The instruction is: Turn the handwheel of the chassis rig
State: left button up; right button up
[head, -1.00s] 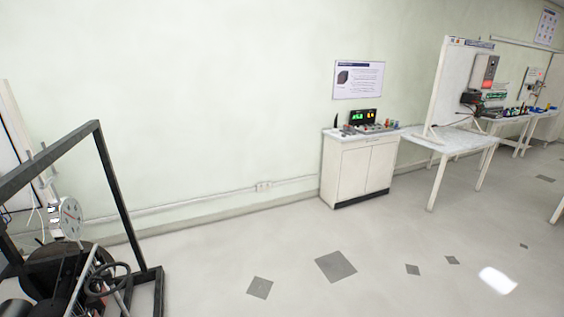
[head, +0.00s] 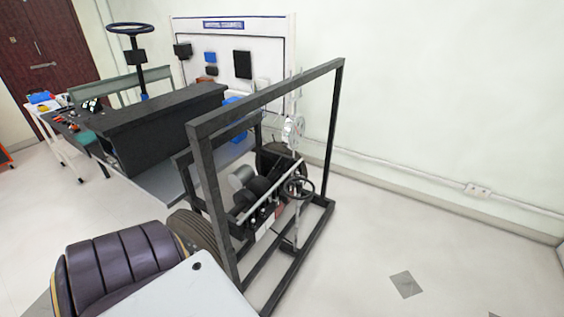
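The chassis rig (head: 335,130) is a dark rectangular frame standing on the floor near the middle of the head view. A small dark handwheel (head: 300,187) sits upright or slightly tilted on its right side, inside the frame's near opening. Behind it are a dark round wheel, cylinders and metal rods. A round white dial (head: 292,130) is above the handwheel. Neither of my grippers is in view, so nothing shows of them touching the rig.
A dark ribbed seat-like object (head: 120,265) stands at the lower left, close to the rig. A bench with a long black box (head: 160,120) and a steering wheel on a post (head: 130,28) is behind. Open floor (head: 370,240) lies to the rig's right.

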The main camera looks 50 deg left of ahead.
aim_at(298, 184)
jog(key=i+u, duration=0.15)
jog(key=u, duration=0.3)
jog(key=i+l+u, duration=0.1)
jog(key=u, duration=0.35)
jog(key=i+l+u, duration=0.1)
jog(key=u, duration=0.3)
jog(key=i+l+u, duration=0.1)
jog(key=u, duration=0.35)
jog(key=i+l+u, duration=0.15)
jog(key=u, duration=0.2)
jog(key=i+l+u, duration=0.1)
jog(key=l+u, duration=0.25)
